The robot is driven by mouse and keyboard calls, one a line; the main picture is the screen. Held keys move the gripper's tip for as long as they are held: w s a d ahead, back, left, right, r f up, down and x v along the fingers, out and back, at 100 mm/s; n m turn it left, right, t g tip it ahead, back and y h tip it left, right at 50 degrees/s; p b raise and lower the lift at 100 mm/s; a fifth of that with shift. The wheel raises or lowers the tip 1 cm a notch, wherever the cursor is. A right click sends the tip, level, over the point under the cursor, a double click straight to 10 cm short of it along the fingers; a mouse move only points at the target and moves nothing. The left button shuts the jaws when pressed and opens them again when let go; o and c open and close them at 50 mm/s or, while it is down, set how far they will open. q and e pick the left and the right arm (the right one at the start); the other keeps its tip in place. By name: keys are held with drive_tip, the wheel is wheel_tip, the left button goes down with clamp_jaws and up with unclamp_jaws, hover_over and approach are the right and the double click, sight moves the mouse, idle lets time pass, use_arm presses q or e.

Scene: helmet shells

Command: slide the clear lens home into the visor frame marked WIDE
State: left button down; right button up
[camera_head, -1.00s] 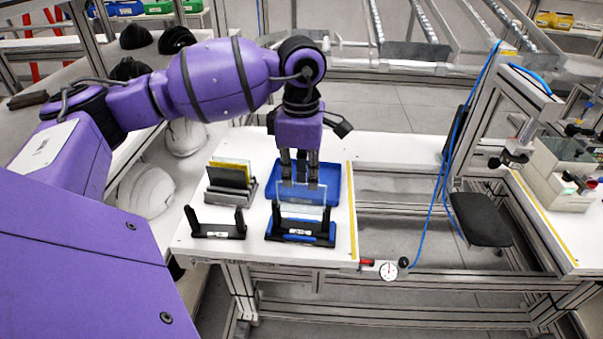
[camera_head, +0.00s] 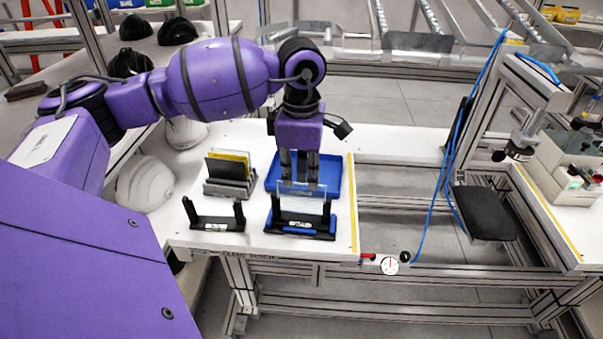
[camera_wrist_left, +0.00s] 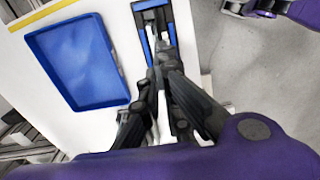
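The clear lens (camera_head: 302,204) is a thin transparent plate, upright between the two black end posts of the right-hand visor frame (camera_head: 300,224). This frame is black with blue strips, and it shows in the wrist view (camera_wrist_left: 150,14). Its small white label is too small to read. My left gripper (camera_head: 300,184) points down above the frame, shut on the lens's upper edge; its fingers also show in the wrist view (camera_wrist_left: 160,62). I cannot tell whether the lens's lower edge is seated. A second black frame (camera_head: 215,222) stands empty to the left, its label also unreadable.
A blue tray (camera_head: 333,178) lies behind the right-hand frame. A grey rack (camera_head: 229,186) with dark and yellow plates stands behind the left frame. White helmet shells (camera_head: 145,183) sit left of the bench. A dial gauge (camera_head: 390,265) is at the front edge.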

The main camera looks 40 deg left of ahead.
sight(301, 198)
use_arm(q)
drive_tip(key=shift+f, duration=0.45)
use_arm(e)
drive_tip(key=shift+w+f, duration=0.15)
drive_tip(key=shift+f, duration=0.1)
use_arm(q)
drive_tip(key=shift+f+b, duration=0.35)
use_arm(e)
drive_tip(key=shift+a+f, duration=0.1)
drive_tip(key=shift+f, duration=0.1)
use_arm(q)
drive_tip(key=shift+f, duration=0.1)
drive_tip(key=shift+f+b, duration=0.35)
drive_tip(key=shift+f, duration=0.15)
drive_tip(key=c, duration=1.9)
unclamp_jaws()
drive_tip(key=shift+o, duration=0.2)
use_arm(e)
drive_tip(key=shift+s+f, duration=0.4)
drive_tip(key=shift+s, duration=0.3)
drive_tip(key=shift+w, duration=0.15)
